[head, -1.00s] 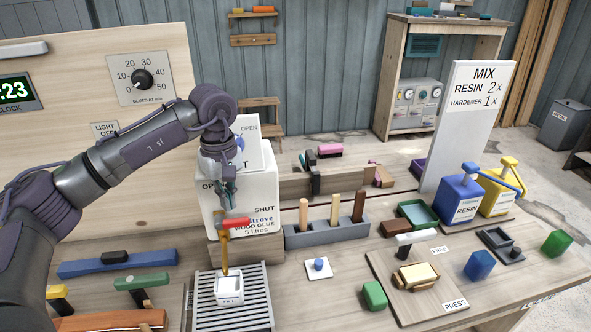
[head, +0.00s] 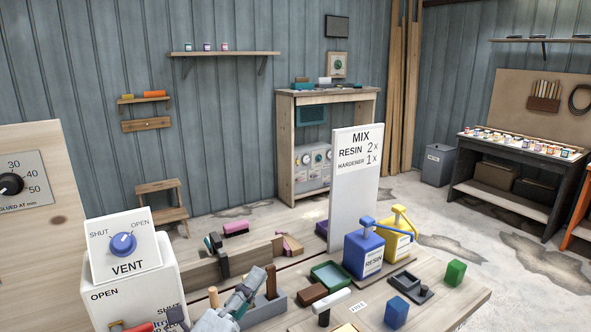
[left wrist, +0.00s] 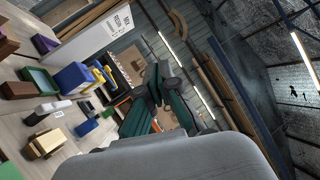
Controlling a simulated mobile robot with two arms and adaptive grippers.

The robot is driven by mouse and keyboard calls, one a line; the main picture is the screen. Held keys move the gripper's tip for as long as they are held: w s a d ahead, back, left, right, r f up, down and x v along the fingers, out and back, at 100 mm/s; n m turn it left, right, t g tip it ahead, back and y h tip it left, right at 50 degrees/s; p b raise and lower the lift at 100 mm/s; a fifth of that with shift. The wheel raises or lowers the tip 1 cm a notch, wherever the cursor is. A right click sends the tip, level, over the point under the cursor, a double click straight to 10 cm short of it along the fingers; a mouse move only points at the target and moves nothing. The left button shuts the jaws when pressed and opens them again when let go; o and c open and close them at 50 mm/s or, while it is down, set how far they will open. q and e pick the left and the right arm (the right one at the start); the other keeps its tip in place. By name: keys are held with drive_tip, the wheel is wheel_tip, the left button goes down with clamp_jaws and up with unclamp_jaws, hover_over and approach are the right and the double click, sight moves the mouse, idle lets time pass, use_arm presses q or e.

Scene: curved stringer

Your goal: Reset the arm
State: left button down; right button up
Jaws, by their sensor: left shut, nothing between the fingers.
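My left gripper (head: 248,287) shows at the bottom of the head view, grey and partly cut off by the frame's edge. It points up and to the right, in front of the wooden pegs in their grey holder (head: 262,308). It is shut and empty. In the left wrist view the dark green fingers (left wrist: 158,82) are close together with nothing held, and the camera looks tilted across the bench toward the far wall and ceiling. My right gripper is in neither view.
The white glue container (head: 130,290) with the VENT dial (head: 123,244) stands to the left. The MIX sign (head: 352,190), blue resin pump (head: 364,254) and yellow pump (head: 398,240) stand to the right. A green block (head: 455,272) and blue block (head: 397,312) sit near the bench edge.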

use_arm(q)
drive_tip(key=s+a+f+n+g+y, duration=0.2)
drive_tip(key=a+f+n+y, duration=0.35)
drive_tip(key=f+n, duration=0.25)
drive_tip(key=s+a+f+n+g+y, duration=0.25)
drive_tip(key=a+f+n+y, duration=0.3)
drive_tip(key=f+n, duration=0.3)
drive_tip(key=s+a+f+n+g, duration=0.1)
drive_tip(key=s+f+n+g, duration=0.45)
drive_tip(key=s, duration=0.55)
drive_tip(key=s+a+f+n+g, duration=0.25)
drive_tip(key=s+f+g, duration=0.35)
drive_tip(key=s+f, duration=0.4)
wheel_tip(320, 180, down, 25)
drive_tip(key=s+d, duration=0.1)
drive_tip(key=s, duration=0.1)
drive_tip(key=s+a+f+g, duration=0.2)
drive_tip(key=s+a+f, duration=0.1)
drive_tip(key=s+f, duration=1.3)
drive_tip(key=shift+s+f+y+b, duration=0.35)
drive_tip(key=shift+f+y+b, duration=0.05)
drive_tip(key=shift+f+b, duration=0.1)
